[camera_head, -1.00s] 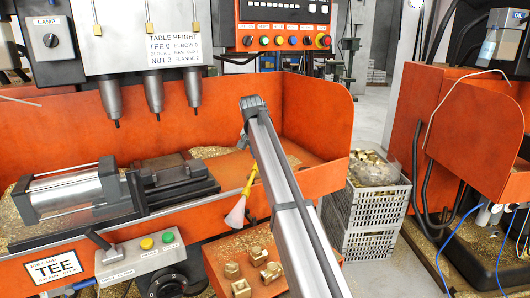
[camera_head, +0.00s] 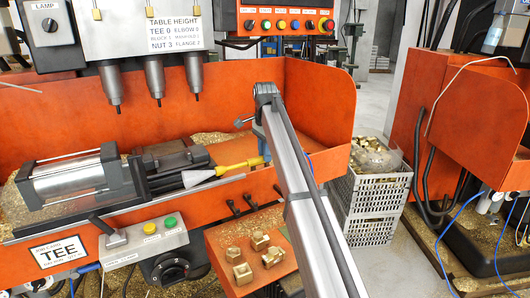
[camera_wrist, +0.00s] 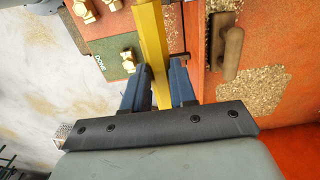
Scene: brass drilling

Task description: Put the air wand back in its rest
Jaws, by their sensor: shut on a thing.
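The air wand, a yellow rod (camera_head: 240,166) with a pale cone-shaped end (camera_head: 198,178), lies nearly level in the head view, cone pointing left, close to the front of the black vise. My gripper (camera_wrist: 158,82) has blue fingers on both sides of the yellow rod (camera_wrist: 152,40) in the wrist view and is shut on it. In the head view my gripper (camera_head: 264,148) is mostly hidden behind my arm.
The vise and its cylinder (camera_head: 68,180) stand left on the chip-covered bed, under three drill spindles (camera_head: 153,80). An orange guard (camera_head: 318,105) encloses the right. Several brass fittings (camera_head: 260,240) sit on the front ledge. Grey crates (camera_head: 370,205) stand right. A wooden-handled tool (camera_wrist: 230,48) lies by chips.

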